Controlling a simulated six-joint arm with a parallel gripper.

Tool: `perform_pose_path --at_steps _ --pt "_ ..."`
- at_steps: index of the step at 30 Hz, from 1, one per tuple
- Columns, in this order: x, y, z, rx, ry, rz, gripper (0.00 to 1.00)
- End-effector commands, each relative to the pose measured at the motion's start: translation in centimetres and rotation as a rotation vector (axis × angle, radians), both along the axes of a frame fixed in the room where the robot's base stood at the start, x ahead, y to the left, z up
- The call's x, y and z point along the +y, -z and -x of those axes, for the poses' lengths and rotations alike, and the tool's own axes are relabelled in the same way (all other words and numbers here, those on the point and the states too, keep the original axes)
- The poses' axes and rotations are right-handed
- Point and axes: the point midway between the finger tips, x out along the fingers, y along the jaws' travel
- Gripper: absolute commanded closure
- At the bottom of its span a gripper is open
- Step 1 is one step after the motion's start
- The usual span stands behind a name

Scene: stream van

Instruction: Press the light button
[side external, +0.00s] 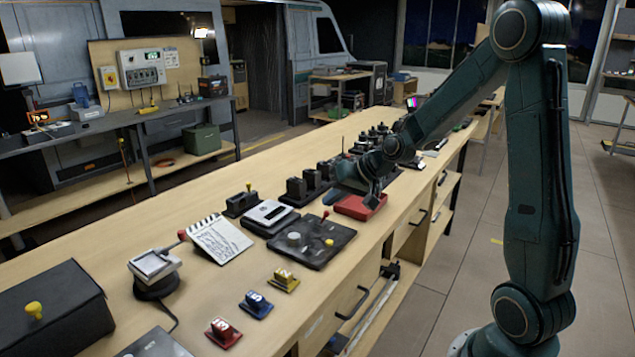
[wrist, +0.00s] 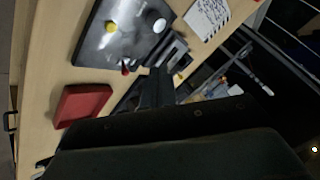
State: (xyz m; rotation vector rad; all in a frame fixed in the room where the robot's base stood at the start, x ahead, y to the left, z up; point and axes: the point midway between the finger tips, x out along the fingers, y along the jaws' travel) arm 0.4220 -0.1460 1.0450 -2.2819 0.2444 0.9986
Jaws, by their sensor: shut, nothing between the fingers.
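No part in view is clearly marked as the light button. A dark panel (side external: 312,246) on the bench carries a pale round knob (side external: 293,238), a yellow knob (side external: 329,242) and a small red-tipped lever (side external: 325,214). In the wrist view the panel (wrist: 98,45) is at the top, with its yellow knob (wrist: 111,28) and pale round knob (wrist: 155,22). My gripper (side external: 372,200) is shut and empty, over the bench beside a red block (side external: 358,206). The red block (wrist: 82,104) is left of my gripper (wrist: 158,76) in the wrist view.
A black box (side external: 50,325) with a yellow knob (side external: 34,310) stands at front left. Numbered yellow (side external: 284,280), blue (side external: 256,304) and red (side external: 223,333) blocks lie near the front edge. A notepad (side external: 216,238) and upright black devices (side external: 297,189) line the bench.

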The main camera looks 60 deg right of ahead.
Motion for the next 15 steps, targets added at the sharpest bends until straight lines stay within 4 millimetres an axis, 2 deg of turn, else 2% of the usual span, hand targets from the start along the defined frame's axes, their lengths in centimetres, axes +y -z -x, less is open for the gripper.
perform_pose_path --at_steps 6,15 --pt "-1.37 0.94 -0.59 -0.019 0.038 -0.030 1.00" --pt "-1.47 1.02 -0.65 -0.022 0.043 -0.033 1.00"
